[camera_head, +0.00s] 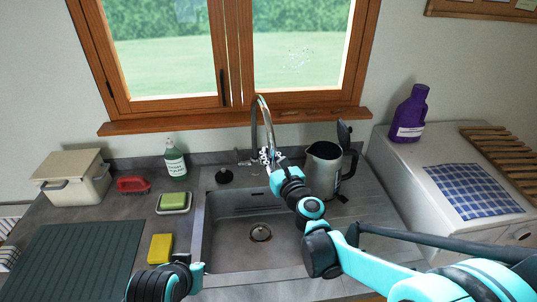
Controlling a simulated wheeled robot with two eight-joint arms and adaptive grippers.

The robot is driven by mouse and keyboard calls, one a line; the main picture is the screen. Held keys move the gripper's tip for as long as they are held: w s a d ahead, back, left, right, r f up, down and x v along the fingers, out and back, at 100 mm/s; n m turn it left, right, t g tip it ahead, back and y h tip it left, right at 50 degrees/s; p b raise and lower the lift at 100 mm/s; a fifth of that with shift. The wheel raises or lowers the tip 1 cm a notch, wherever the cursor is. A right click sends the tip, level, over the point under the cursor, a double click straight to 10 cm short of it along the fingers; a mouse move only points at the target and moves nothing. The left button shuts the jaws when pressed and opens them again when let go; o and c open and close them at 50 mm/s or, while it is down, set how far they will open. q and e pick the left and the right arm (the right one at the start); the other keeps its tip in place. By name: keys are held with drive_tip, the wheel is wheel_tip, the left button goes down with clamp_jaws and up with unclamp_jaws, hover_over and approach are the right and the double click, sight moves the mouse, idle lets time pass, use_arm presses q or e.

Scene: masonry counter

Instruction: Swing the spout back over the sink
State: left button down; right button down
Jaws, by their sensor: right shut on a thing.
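The chrome spout (262,101) rises in a tall arch at the back of the sink (221,250), in front of the window. Its free end comes down toward the front right, above the sink's back edge. My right gripper (269,158) is shut on the spout near that lower end, and its fingers hide part of it. My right arm covers the right side of the basin. My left gripper (196,279) is low at the sink's front left corner, apart from the spout; I cannot tell its jaw state.
A steel jug (322,170) with a raised lid stands close right of my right gripper. The window sill (180,123) is behind the spout.

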drive_tip(key=c, duration=1.5)
unclamp_jaws()
drive_tip(key=shift+o, duration=0.2)
